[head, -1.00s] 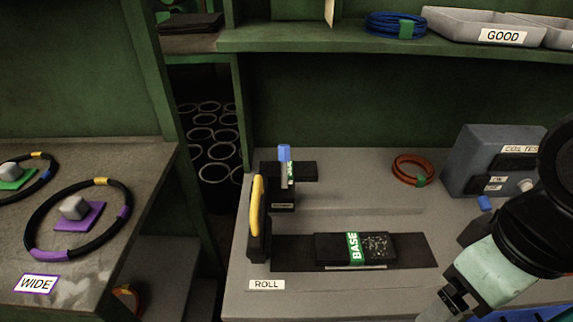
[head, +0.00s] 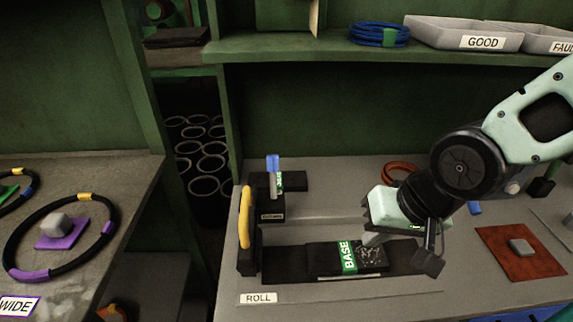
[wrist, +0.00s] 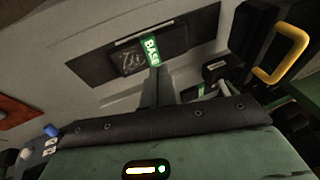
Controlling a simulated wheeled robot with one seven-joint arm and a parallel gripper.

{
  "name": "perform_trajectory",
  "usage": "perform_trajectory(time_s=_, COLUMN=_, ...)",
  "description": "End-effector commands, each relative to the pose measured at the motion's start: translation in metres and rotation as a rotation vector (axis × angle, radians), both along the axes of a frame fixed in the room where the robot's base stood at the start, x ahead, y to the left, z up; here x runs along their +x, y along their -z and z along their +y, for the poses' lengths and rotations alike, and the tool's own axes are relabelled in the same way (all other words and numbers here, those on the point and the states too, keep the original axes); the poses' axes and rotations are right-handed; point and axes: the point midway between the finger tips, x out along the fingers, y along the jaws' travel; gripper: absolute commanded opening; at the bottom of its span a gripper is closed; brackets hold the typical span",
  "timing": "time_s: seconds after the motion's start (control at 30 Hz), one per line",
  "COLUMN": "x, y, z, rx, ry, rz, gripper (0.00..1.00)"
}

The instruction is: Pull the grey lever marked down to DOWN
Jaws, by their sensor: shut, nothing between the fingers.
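A short upright grey lever (head: 273,184) with a blue tip stands on a black block at the back left of the bench fixture in the head view. A small label (head: 271,216) on the block is too small to read. My gripper (head: 371,240) is shut and empty, low over the right part of the black BASE plate (head: 318,257). It is to the right of the lever and nearer the front. In the wrist view the closed fingers (wrist: 154,76) point at the plate's green label (wrist: 152,50). I cannot tell whether they touch the plate.
A yellow handle (head: 245,216) stands upright at the fixture's left, above the ROLL label (head: 258,297). An orange ring (head: 397,171) lies behind my arm. A brown mat (head: 519,251) with a grey block is at right. A shelf with trays (head: 461,31) hangs above.

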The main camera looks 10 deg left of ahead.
Motion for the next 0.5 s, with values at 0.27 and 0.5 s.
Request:
perform_trajectory(time_s=0.27, x=0.077, y=0.027, z=0.060, rx=0.432, ry=0.331, rz=0.077, gripper=0.00)
perform_trajectory(time_s=0.5, x=0.134, y=0.016, z=0.091, rx=0.843, ry=0.586, rz=0.216, gripper=0.00)
